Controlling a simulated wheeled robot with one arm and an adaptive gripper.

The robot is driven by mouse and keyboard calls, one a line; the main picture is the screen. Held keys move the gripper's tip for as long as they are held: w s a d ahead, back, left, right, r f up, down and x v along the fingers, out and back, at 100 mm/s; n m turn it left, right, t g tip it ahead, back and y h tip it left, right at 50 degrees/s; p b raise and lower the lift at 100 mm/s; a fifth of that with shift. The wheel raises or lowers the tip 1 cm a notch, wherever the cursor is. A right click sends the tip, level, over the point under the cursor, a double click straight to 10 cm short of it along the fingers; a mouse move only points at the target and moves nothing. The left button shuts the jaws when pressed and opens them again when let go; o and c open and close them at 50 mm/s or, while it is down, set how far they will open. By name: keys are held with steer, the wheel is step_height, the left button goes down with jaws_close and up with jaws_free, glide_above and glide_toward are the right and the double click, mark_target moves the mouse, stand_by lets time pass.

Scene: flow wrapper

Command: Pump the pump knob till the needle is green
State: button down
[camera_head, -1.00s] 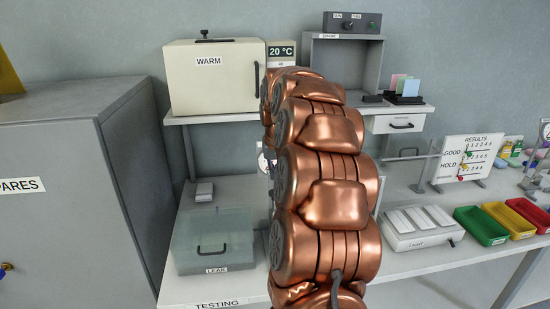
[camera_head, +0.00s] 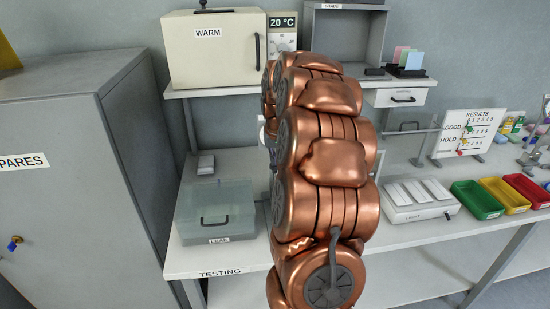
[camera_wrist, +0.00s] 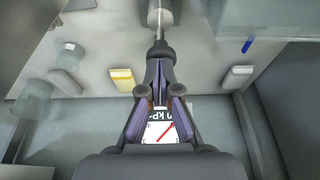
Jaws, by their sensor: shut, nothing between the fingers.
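My gripper (camera_wrist: 161,50) points away from the wrist camera with its fingers closed together and nothing between them. A white gauge face (camera_wrist: 154,132) marked kPa shows between the finger linkages, partly covered. Its needle (camera_wrist: 165,131) is red. In the head view my copper arm hides the gripper, the knob and most of the gauge area.
A clear LEAK box (camera_head: 216,218) stands on the bench (camera_head: 190,260) left of my arm. The WARM box (camera_head: 214,55) is on the shelf above. The LIGHT panel (camera_head: 418,213) and coloured trays (camera_head: 478,203) are to the right. A grey cabinet (camera_head: 70,180) stands at left.

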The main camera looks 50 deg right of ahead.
mark_target(275, 169)
steer(key=shift+f+b, duration=2.3)
steer(key=shift+f, duration=0.35)
steer(key=shift+s+a, duration=0.1)
steer(key=shift+r, duration=0.1)
steer(key=shift+r, duration=0.3)
steer(key=w+b+v, duration=0.1)
steer(key=b+v, duration=0.1)
steer(key=v, duration=1.1)
steer(key=shift+d+r, duration=0.3)
steer(key=shift+r, duration=0.1)
steer(key=shift+a, duration=0.1)
